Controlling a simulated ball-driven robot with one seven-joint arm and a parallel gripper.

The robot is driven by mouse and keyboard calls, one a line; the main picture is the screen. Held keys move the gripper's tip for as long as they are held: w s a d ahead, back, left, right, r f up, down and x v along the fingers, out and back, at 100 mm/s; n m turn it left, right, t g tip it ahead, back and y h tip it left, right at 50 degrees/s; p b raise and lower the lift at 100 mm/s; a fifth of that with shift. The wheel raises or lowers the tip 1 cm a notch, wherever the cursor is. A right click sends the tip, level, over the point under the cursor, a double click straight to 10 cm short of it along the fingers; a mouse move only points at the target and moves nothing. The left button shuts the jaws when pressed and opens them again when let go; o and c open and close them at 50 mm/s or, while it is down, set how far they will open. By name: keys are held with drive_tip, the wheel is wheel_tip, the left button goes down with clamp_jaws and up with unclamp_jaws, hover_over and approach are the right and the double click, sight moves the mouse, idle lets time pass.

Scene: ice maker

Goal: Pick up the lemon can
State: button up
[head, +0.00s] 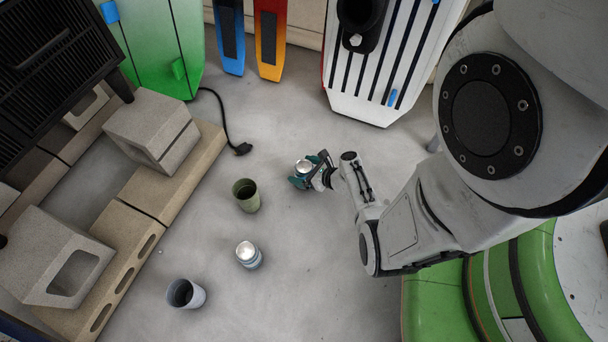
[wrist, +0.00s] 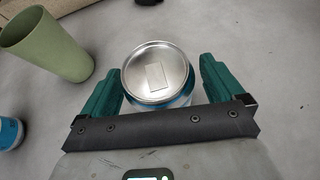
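A can with a silver top (head: 303,166) stands on the floor at my gripper (head: 309,171) in the head view. In the wrist view, the same can (wrist: 157,74) shows its silver lid and a strip of blue side between my two green fingers. The fingers are spread on either side of it, with narrow gaps visible, so my gripper looks open around it. A second silver-topped can (head: 249,256) stands apart, nearer the bottom of the head view. A blue and white can (wrist: 10,132) shows at the wrist view's left edge. I cannot read a lemon label on either can.
A green cup (head: 246,196) stands left of my gripper and also shows in the wrist view (wrist: 48,44). A grey cup (head: 186,294) stands lower left. Concrete blocks (head: 152,131) line the left side, and boards (head: 385,55) stand at the back.

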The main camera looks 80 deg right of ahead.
drive_tip(key=c, duration=1.2)
